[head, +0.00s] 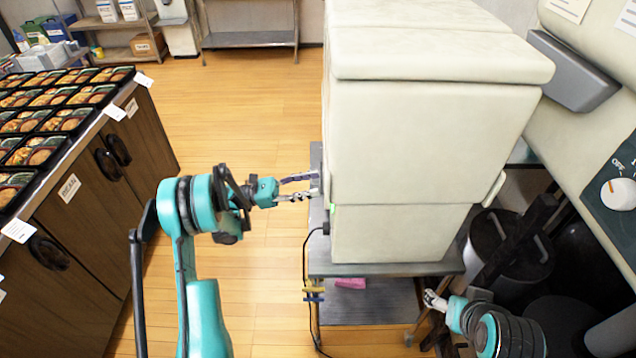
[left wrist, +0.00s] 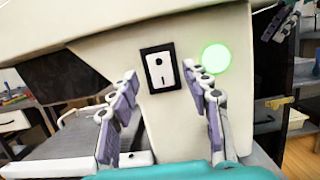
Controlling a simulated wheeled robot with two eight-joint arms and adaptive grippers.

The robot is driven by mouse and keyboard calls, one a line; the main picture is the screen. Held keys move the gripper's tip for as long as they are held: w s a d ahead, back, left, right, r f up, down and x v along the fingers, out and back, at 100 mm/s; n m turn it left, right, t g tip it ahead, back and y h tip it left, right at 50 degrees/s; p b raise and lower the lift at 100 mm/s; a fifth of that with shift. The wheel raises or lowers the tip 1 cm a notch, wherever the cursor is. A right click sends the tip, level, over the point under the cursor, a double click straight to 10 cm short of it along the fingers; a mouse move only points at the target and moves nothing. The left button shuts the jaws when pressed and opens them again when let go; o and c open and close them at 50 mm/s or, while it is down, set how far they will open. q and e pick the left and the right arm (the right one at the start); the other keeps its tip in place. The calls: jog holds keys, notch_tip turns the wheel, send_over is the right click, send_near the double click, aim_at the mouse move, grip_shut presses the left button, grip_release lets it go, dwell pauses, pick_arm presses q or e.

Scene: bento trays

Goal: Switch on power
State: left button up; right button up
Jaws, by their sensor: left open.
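The pale cream machine (head: 420,150) stands on a grey metal stand in the head view. In the left wrist view, its side has a black-framed power switch (left wrist: 149,86) with a white rocker. A round green light (left wrist: 216,58) glows to the right of the switch. A sliver of green also shows at the machine's left edge in the head view. My left gripper (head: 306,188) is open and empty, beside that edge. In the left wrist view its fingers are on either side of the switch; contact is unclear. My right gripper (head: 433,299) is low beside the stand, its jaws too small to judge.
A counter with several food trays (head: 60,122) stands at the left. The metal stand (head: 390,268) bears the machine, and a black cable hangs at its left. A panel with a white knob (head: 618,194) is at the right. The wooden floor (head: 240,100) between is clear.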

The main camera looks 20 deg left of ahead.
pick_arm(q)
jog(key=v, duration=0.9)
jog(key=shift+a+f, duration=0.1)
